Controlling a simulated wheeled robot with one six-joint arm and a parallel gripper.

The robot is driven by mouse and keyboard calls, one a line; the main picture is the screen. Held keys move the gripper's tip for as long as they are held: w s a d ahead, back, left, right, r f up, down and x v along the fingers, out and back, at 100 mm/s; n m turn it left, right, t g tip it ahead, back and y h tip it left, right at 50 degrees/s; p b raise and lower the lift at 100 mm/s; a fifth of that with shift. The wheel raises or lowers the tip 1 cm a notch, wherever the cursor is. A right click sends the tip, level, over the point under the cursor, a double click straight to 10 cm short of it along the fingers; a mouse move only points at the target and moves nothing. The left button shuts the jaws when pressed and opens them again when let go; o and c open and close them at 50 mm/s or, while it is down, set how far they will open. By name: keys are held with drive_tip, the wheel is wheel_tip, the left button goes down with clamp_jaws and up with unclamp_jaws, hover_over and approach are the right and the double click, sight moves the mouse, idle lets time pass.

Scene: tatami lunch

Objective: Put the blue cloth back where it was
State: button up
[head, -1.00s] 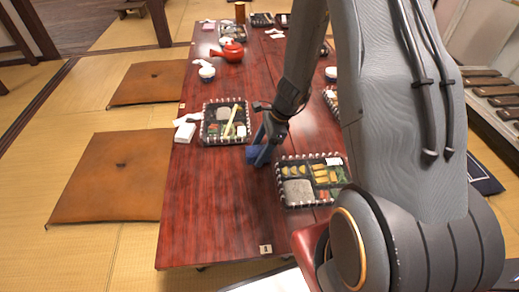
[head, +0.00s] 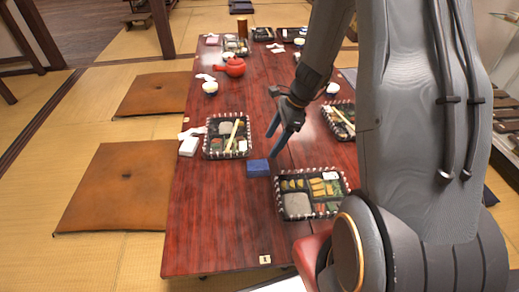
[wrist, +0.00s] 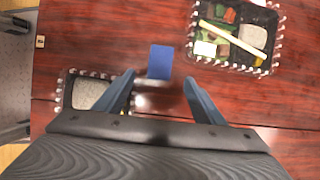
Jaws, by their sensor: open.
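The blue cloth (head: 258,168) is a small folded block lying flat on the red-brown table (head: 215,230), between two bento trays. My gripper (head: 279,146) is open and empty, raised above the table just beyond and to the right of the cloth. In the wrist view the blue cloth (wrist: 160,62) lies past the fingertips, centred between the two spread fingers of my gripper (wrist: 158,78), and apart from them.
A bento tray (head: 281,212) sits close at the cloth's near right, another bento tray (head: 206,150) at its far left. White napkins (head: 188,147), a cup (head: 210,88) and a red teapot (head: 235,68) stand farther off. The table's near left is clear.

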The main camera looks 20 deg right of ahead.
drive_tip(key=s+a+r+n+g+h, duration=0.1)
drive_tip(key=s+a+r+n, duration=0.4)
drive_tip(key=a, duration=0.3)
drive_tip(key=s+a+r+n+h, duration=0.1)
drive_tip(key=s+a+r+n, duration=0.3)
drive_tip(key=a+r+n, duration=0.3)
drive_tip(key=s+a+r+n+h, duration=0.1)
drive_tip(key=s+a+r+n, duration=0.2)
drive_tip(key=s+n, duration=0.4)
drive_tip(key=s+a+r+n+h, duration=0.1)
drive_tip(key=s+a+r+n, duration=0.2)
drive_tip(key=s+n, duration=0.4)
drive_tip(key=shift+s+a, duration=0.65)
drive_tip(key=shift+a, duration=0.05)
drive_tip(key=d+r+m+p, duration=0.5)
drive_tip(key=d+r+p, duration=1.2)
drive_tip(key=r+p, duration=0.4)
drive_tip(key=p, duration=0.4)
drive_tip(key=shift+s+r+m+h, duration=0.3)
drive_tip(key=shift+s+r+m, duration=0.1)
